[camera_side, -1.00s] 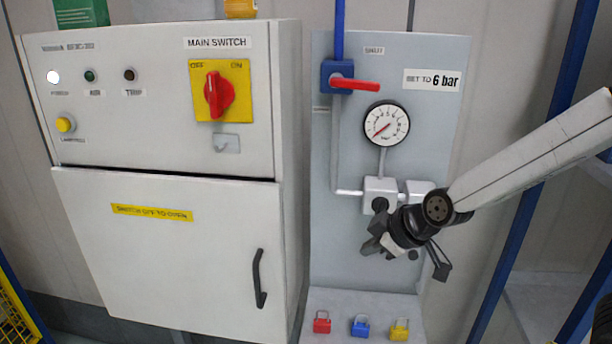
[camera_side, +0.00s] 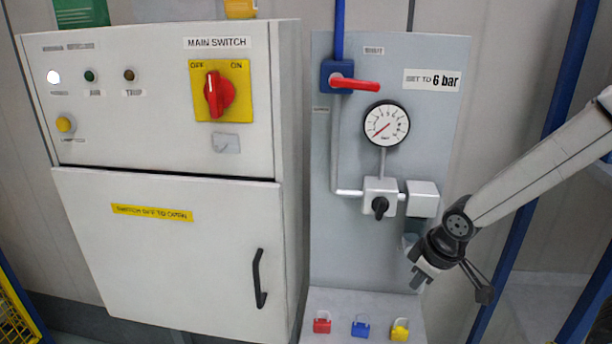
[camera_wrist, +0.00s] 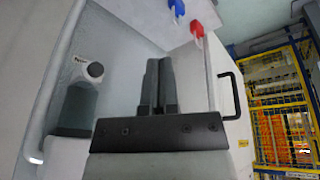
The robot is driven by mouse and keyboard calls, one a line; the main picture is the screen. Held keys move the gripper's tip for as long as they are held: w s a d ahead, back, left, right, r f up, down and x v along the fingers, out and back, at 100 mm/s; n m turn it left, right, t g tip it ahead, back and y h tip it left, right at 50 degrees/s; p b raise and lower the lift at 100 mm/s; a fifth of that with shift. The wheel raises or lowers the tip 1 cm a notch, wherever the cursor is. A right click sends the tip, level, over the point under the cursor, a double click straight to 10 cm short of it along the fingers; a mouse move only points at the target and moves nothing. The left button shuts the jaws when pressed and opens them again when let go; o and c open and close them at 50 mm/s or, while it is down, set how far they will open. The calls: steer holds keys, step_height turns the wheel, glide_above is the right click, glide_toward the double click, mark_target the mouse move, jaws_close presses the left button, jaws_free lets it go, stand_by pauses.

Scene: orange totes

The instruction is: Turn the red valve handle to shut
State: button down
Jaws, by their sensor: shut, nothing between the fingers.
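The red valve handle (camera_side: 355,84) sits on a blue valve body (camera_side: 336,76) at the top of the grey panel (camera_side: 450,130) in the side view. The handle points right, about level, across the vertical blue pipe. My gripper (camera_side: 418,284) is at the lower right of the panel, well below the handle and apart from it. In the wrist view my gripper (camera_wrist: 158,62) has its two dark fingers together with nothing between them. The valve handle cannot be made out in the wrist view.
A pressure gauge (camera_side: 387,124) and a regulator with a black knob (camera_side: 380,206) are below the valve. Red (camera_side: 322,326), blue (camera_side: 360,329) and yellow (camera_side: 399,332) padlocks are on the shelf. A cabinet (camera_side: 150,250) with a red main switch (camera_side: 219,93) stands left.

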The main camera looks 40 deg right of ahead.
mark_target(354, 83)
steer(key=w+a+r+n+t+y, duration=0.3)
steer(key=w+r+n+t, duration=0.75)
steer(key=n, duration=1.15)
steer(key=d+r+n+y, duration=0.1)
steer(key=r+n+y, duration=0.1)
steer(key=n, duration=0.1)
steer(key=w+d+r+n+y, duration=0.1)
steer(key=d+r+n+y, duration=0.1)
steer(key=n, duration=0.1)
steer(key=w+d+r+n+t+y, duration=0.1)
steer(key=r+n+y, duration=0.1)
steer(key=r+n, duration=0.1)
steer(key=shift+d+n, duration=0.3)
steer(key=shift+n, duration=0.2)
steer(key=s+d+r+n+y, duration=0.4)
steer(key=r+n+y, duration=0.1)
steer(key=n, duration=0.6)
steer(key=shift+s+y, duration=0.2)
steer(key=shift+y, duration=0.6)
steer(key=shift+w+a+r, duration=0.1)
steer(key=w+a+r, duration=0.6)
steer(key=r, duration=0.1)
steer(key=shift+w+a, duration=0.15)
